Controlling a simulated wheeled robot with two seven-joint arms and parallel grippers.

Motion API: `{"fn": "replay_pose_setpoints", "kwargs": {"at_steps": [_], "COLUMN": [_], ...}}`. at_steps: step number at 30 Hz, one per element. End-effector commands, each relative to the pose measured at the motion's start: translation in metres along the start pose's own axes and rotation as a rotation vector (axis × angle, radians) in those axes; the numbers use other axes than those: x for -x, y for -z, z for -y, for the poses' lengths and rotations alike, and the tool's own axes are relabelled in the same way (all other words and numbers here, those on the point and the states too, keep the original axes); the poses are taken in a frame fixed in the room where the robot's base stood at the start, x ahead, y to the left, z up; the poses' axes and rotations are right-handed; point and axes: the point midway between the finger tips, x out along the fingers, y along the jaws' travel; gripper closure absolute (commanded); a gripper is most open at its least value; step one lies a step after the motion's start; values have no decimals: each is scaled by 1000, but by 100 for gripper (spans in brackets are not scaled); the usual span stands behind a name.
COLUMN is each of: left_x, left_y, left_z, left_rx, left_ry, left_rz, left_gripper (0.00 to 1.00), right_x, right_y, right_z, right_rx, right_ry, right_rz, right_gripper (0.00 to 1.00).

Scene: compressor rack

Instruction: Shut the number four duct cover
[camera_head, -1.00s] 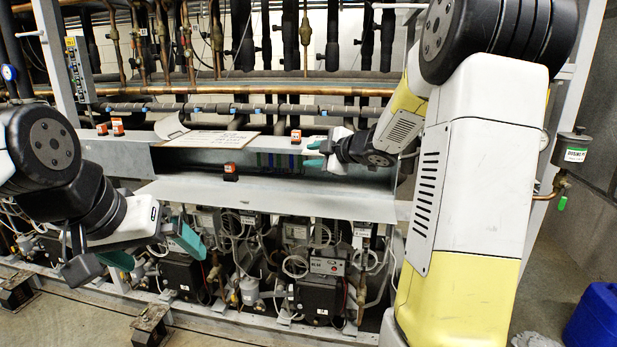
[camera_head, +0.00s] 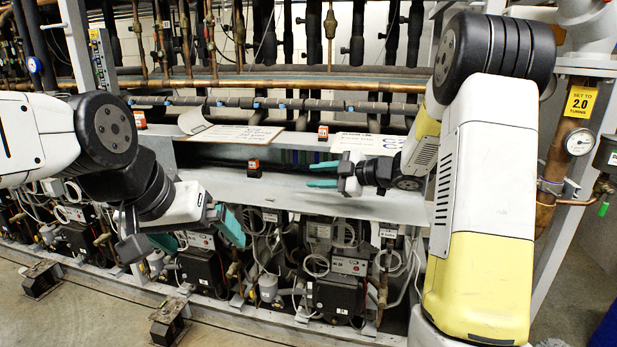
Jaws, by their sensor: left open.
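A long grey metal duct runs across the rack. One section shows an open, dark slot (camera_head: 225,153), with its grey cover (camera_head: 300,196) folded down toward me. An orange tag (camera_head: 254,168) sits on this cover; I cannot read a number on it. My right gripper (camera_head: 322,174) is open and empty, its teal fingers pointing left just above or in front of the cover's right half; I cannot tell whether it touches. My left gripper (camera_head: 197,236) is open and empty, in front of the compressors, below and left of the cover.
Compressors with loose cables (camera_head: 335,285) fill the space below the duct. A lettered board (camera_head: 237,135) lies on the duct top, with another orange tag (camera_head: 323,132) nearby. Copper and black pipes rise behind. A gauge (camera_head: 580,141) and yellow sign (camera_head: 580,102) are at right.

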Motion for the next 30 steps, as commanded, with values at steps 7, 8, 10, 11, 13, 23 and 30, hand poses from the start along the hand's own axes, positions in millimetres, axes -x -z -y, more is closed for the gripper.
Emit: {"fn": "replay_pose_setpoints", "kwargs": {"at_steps": [7,8,10,11,13,23,30], "left_x": [0,0,0,0,0,0,0], "left_y": [0,0,0,0,0,0,0], "left_z": [0,0,0,0,0,0,0], "left_rx": [0,0,0,0,0,0,0], "left_ry": [0,0,0,0,0,0,0], "left_rz": [0,0,0,0,0,0,0], "left_gripper": [0,0,0,0,0,0,0], "right_x": [-18,-19,-19,-19,-19,-19,-19], "right_y": [0,0,0,0,0,0,0], "right_z": [0,0,0,-1,0,0,0], "right_rx": [1,1,1,1,1,1,1], "right_ry": [-1,-1,-1,-1,-1,-1,-1], "right_rz": [1,1,1,1,2,2,2], "right_gripper": [67,67,67,67,67,100,100]}}
